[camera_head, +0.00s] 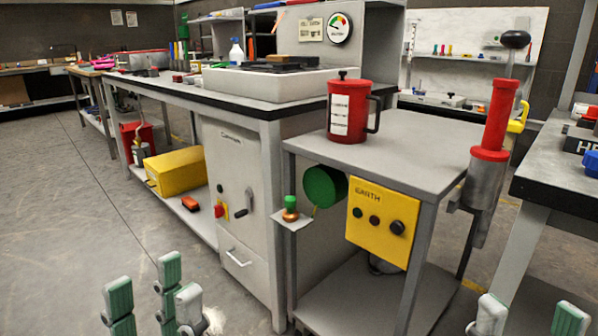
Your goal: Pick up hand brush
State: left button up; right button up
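I cannot make out a hand brush for certain in the head view. Small dark items (150,72) lie on the long bench at left, too small to identify. My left gripper (147,292) is at the bottom left, with its green-padded fingers spread apart and nothing between them. It is over the floor, in front of the bench and apart from it. My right gripper (530,318) shows only by its fingertips at the bottom right edge. They stand wide apart with nothing visible between them.
A grey side table (415,150) bears a red canister (349,110). A red cylinder with a black knob (498,110) stands at its right edge. A yellow box (175,170) lies on the lower shelf. Another bench (535,180) is at right. The floor (60,210) at left is clear.

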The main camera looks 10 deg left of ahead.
aim_at(192, 207)
jog(key=i+j+z, duration=0.1)
jog(key=j, duration=0.65)
jog(key=i+j+z, duration=0.15)
jog(key=j, duration=0.6)
jog(key=i+j+z, duration=0.1)
jog(key=j, duration=0.7)
jog(key=i+j+z, duration=0.1)
jog(key=j, duration=0.7)
jog(key=i+j+z, duration=0.1)
jog(key=j, duration=0.3)
jog(key=i+j, duration=0.25)
jog(key=j, duration=0.15)
jog(key=i+j+z, duration=0.15)
jog(key=j, duration=0.25)
jog(key=i+j+z, duration=0.1)
jog(key=j, duration=0.3)
jog(key=i+j+z, duration=0.1)
jog(key=i+j, duration=0.15)
jog(key=j, duration=0.2)
jog(key=i+j, duration=0.15)
jog(key=j, duration=0.25)
jog(key=i+j+z, duration=0.15)
jog(key=j, duration=0.3)
jog(key=i+j, duration=0.2)
jog(key=j, duration=0.15)
jog(key=i+j+z, duration=0.1)
jog(key=i+j, duration=0.35)
jog(key=j, duration=0.2)
